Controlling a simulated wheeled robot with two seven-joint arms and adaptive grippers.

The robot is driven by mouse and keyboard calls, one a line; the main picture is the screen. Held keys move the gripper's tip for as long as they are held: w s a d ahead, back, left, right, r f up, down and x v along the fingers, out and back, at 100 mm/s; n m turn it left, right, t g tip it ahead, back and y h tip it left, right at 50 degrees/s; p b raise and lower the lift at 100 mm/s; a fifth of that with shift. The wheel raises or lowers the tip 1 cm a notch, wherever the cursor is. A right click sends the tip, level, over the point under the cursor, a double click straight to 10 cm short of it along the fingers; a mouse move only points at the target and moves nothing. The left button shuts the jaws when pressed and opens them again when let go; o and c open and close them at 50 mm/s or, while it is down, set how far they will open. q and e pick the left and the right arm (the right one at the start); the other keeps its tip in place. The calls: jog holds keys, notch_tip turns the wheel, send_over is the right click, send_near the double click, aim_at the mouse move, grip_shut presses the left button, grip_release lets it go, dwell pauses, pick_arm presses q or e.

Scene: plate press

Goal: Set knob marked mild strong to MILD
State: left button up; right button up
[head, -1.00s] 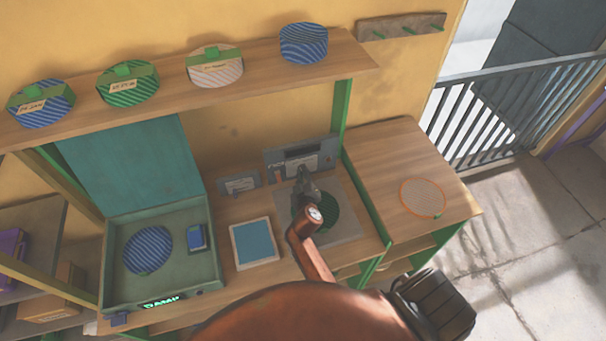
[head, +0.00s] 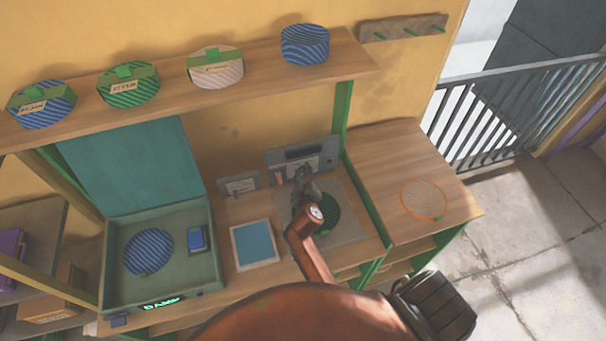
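A grey panel unit (head: 284,156) with a dark slot and a white label stands upright at the back of the bench. My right gripper (head: 304,173) is in front of this panel, close to its lower right part; whether it touches is unclear. My arm and gripper hide part of the panel, and I cannot make out a knob or any mild or strong marking. The gripper's fingers are too small to tell whether they are open. A dark green round disc (head: 327,213) lies on a grey plate (head: 350,230), partly behind my arm. My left gripper is not in view.
A green open-lidded box (head: 113,270) holds a blue striped disc (head: 148,251) and a blue block (head: 197,239). A blue-faced tablet (head: 254,243) lies beside it. An orange-rimmed round (head: 423,199) lies on the right side top. Several round containers stand on the shelf (head: 258,59).

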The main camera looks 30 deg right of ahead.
aim_at(303, 152)
notch_tip(303, 152, up, 9)
jog(key=shift+f, duration=0.1)
jog(key=shift+f, duration=0.1)
dwell(0.3)
jog(key=s+f+m+y+p, duration=0.1)
jog(key=s+f+m, duration=0.1)
jog(key=s+f+m+y+p, duration=0.1)
jog(key=s+f, duration=0.1)
jog(key=s, duration=0.1)
jog(key=s+f+m+y, duration=0.2)
jog(key=shift+s+a+f+m+t+p, duration=0.2)
jog(key=shift+s+m+t+p, duration=0.1)
jog(key=shift+s+p, duration=0.1)
jog(key=shift+w+f, duration=0.25)
jog(key=x, duration=0.7)
jog(key=shift+f, duration=0.1)
jog(key=shift+c, duration=0.5)
grip_shut()
